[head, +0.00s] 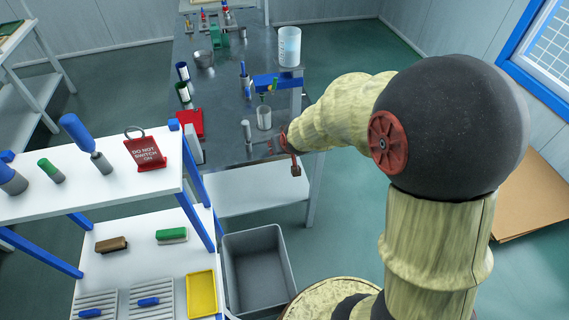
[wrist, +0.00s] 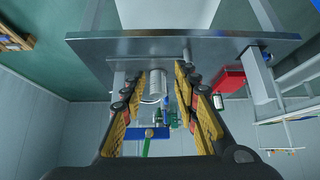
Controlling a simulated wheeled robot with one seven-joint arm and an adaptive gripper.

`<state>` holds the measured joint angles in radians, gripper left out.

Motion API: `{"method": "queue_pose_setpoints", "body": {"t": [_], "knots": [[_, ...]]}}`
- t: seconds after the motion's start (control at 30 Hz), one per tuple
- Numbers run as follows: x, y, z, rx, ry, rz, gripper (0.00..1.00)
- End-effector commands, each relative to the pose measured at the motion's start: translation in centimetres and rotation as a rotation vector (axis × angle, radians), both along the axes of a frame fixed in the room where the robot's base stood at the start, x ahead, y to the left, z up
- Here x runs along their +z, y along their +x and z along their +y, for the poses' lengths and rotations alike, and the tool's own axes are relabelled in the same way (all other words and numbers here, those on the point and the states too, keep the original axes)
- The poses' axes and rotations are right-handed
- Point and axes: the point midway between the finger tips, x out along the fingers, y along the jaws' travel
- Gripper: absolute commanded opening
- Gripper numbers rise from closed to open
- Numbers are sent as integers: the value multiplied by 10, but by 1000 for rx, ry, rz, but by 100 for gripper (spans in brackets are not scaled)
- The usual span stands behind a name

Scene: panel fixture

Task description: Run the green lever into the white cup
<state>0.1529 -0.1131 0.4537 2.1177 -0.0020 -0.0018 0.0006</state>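The green lever (head: 275,84) is small and sits at the blue bracket (head: 268,79) on the metal bench. In the wrist view the green lever (wrist: 146,148) shows beside the blue bar. A pale cup (head: 264,117) stands upright on the bench just below and in front of the bracket. In the wrist view, which is upside down, a pale cylinder that looks like this cup (wrist: 158,84) shows between the fingers, beyond them. My gripper (wrist: 160,72) is open and empty, with its fingers apart. In the head view my arm hides most of it, near the bench's right edge.
A larger white container (head: 289,46) with blue marks stands farther back. A red stand (head: 190,122) and several bottles stand on the bench's left side. A white shelf (head: 95,185) with tools and a sign is at the near left. A grey bin (head: 258,270) is on the floor.

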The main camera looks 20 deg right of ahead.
Motion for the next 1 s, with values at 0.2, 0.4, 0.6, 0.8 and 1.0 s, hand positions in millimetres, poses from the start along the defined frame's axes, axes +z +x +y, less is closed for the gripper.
{"method": "queue_pose_setpoints", "body": {"t": [0.2,0.4,0.6,0.8,1.0], "knots": [[12,-35,13,14,11,76,30],[23,-64,22,24,18,133,30],[30,-84,28,33,23,168,30],[32,-91,30,35,25,182,30],[32,-91,30,35,25,182,30]]}}
